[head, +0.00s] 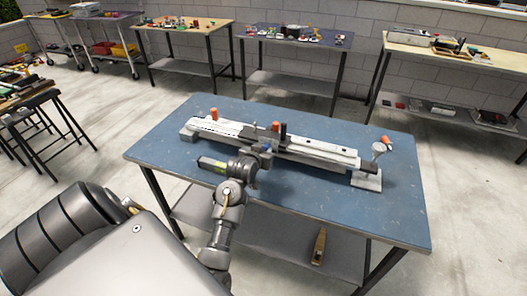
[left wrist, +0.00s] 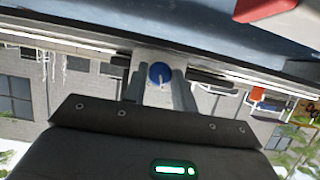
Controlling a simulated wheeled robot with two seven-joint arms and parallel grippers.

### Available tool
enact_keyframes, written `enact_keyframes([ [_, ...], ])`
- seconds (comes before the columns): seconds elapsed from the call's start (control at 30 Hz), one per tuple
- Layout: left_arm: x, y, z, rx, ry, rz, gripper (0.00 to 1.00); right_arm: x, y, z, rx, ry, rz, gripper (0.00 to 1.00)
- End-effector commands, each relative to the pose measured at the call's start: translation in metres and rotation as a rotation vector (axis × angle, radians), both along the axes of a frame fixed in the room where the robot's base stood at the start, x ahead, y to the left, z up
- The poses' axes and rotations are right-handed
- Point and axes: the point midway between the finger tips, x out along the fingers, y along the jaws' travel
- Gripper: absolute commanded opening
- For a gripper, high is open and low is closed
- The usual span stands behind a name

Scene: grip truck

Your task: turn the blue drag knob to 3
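The blue drag knob (left wrist: 160,73) is a round blue disc with a pale pointer mark, facing the left wrist camera on a grey mount. In the head view a small blue spot (head: 268,149) beside my left gripper appears to be it. My left gripper (head: 262,152) is at the near side of the long white rail device (head: 315,150), close to the knob. The dark gripper body (left wrist: 160,135) fills the lower part of the left wrist view. I cannot tell whether its fingers touch the knob. No numbers are readable. My right gripper is out of view.
The device lies across a blue-topped table (head: 180,160), with orange knobs (head: 214,114) and a grey round-topped post (head: 379,148) on it. The table's front right is clear. A wooden tool (head: 319,246) lies on the lower shelf. Other workbenches stand behind.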

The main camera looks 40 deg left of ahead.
Motion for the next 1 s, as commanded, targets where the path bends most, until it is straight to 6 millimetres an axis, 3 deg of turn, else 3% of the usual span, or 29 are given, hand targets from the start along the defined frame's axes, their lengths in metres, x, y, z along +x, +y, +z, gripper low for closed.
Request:
enact_keyframes([
  [0.17, 0.000, 0.000, 0.000, 0.000, 0.000, 0.000, 0.04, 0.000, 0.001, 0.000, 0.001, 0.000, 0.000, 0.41],
  [0.57, 0.000, -0.002, 0.003, 0.094, 0.036, -0.002, 0.04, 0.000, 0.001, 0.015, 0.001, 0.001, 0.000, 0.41],
  [1.0, 0.001, -0.004, 0.004, 0.457, 0.165, -0.002, 0.04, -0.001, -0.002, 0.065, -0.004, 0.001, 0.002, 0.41],
])
